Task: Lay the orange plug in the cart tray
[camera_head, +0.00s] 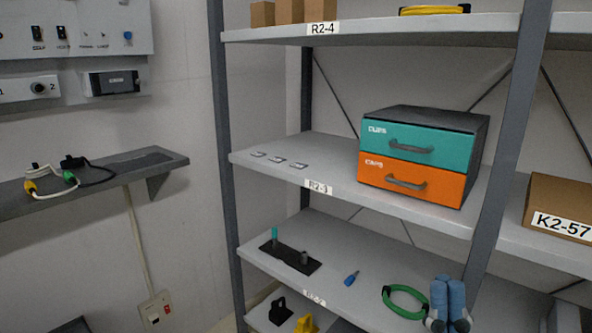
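On the wall shelf (105,181) at the left lie a white cable with a yellow-orange plug (30,187), a green plug (70,178) and a black cable. The yellow-orange plug is the only plug near orange; it lies near the shelf's front edge. I cannot make out a cart tray. A grey and dark part at the bottom right edge may be my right gripper (564,316); it is cut off, and its fingers cannot be read. It is far from the plugs. My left gripper is not in view.
A metal rack holds a teal and orange drawer box (420,155), a cardboard box (562,208), a green ring (405,301), a blue pen-like item (351,278) and blue-grey gloves (448,300). A wall socket (157,310) sits low.

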